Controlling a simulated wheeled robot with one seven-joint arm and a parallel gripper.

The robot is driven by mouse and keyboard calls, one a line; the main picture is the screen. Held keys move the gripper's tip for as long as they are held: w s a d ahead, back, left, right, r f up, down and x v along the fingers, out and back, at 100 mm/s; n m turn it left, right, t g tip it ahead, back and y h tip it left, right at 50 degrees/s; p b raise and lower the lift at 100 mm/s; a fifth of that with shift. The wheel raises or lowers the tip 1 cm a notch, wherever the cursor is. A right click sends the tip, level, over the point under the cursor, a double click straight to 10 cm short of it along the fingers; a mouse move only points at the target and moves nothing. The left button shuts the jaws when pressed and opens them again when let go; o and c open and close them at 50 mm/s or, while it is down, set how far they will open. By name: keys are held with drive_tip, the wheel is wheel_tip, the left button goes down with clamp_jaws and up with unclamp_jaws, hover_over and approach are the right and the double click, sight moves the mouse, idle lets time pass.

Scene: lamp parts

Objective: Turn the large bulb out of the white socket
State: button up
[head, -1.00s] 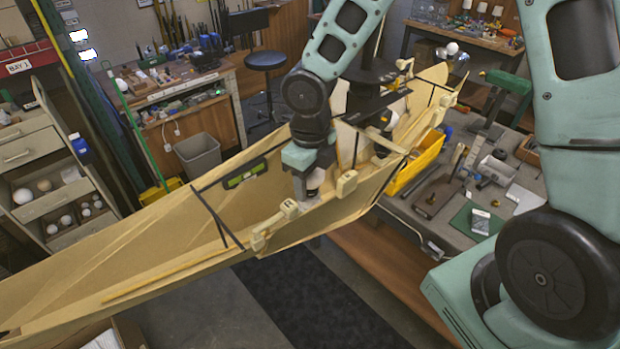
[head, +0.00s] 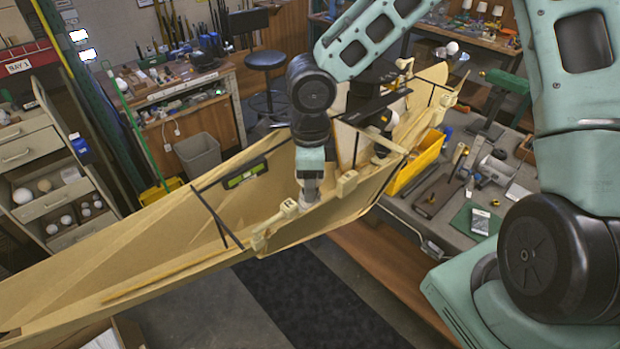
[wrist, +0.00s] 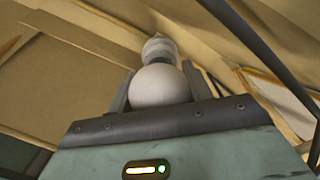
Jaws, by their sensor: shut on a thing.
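In the wrist view the large bulb (wrist: 160,86) is a pale, round globe between the two fingers of my gripper (wrist: 152,88), which is shut on it. Just beyond the globe is a whitish, ringed piece that looks like the white socket (wrist: 159,48). It lines up with the bulb, but I cannot tell how deep the bulb sits in it. In the head view my gripper (head: 309,188) points down at the near side of the long wooden hull. The bulb is mostly hidden there by my gripper.
The wooden hull (head: 150,260) has raised sides and dark cross straps around my gripper. A pale block (head: 346,184) is close to its right. A yellow bin (head: 418,165) is to the right on the bench.

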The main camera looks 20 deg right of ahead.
drive_tip(key=shift+f, duration=0.1)
drive_tip(key=shift+n, duration=0.9)
drive_tip(key=shift+s+a, duration=0.1)
drive_tip(key=shift+s+a+f+n, duration=0.1)
drive_tip(key=shift+s+a+n, duration=0.05)
drive_tip(key=shift+n, duration=0.25)
drive_tip(key=shift+w+d+r, duration=0.2)
drive_tip(key=o, duration=0.7)
drive_tip(key=shift+o, duration=0.2)
